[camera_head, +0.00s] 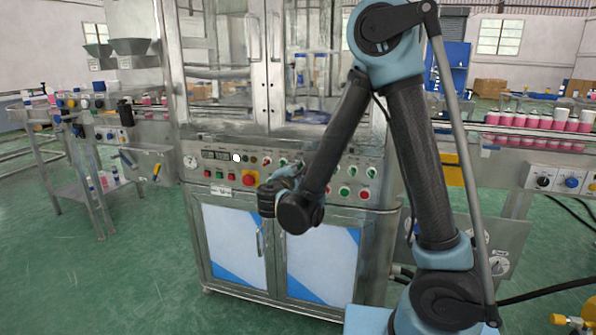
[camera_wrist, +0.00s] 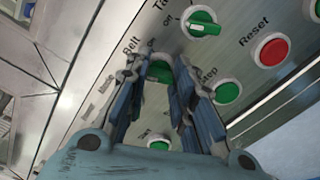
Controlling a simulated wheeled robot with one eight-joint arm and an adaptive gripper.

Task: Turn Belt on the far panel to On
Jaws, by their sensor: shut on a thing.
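The Belt switch is a green knob (camera_wrist: 158,72) on the metal panel, below the printed word Belt in the wrist view. My gripper (camera_wrist: 162,62) is at the panel with its two blue-padded fingers on either side of this knob, shut on it. The fingers cover most of the knob and its position marks, so I cannot tell which way it points. In the head view my gripper (camera_head: 284,180) reaches the front of the machine's control panel (camera_head: 222,172), and the arm hides part of the switch rows.
Beside it are another green rotary switch (camera_wrist: 203,24) with an "on" mark, a green button (camera_wrist: 228,92) and a red Reset button (camera_wrist: 272,50). In the head view a red emergency stop (camera_head: 250,178) sits left of my gripper. Cabinet doors (camera_head: 236,245) lie below.

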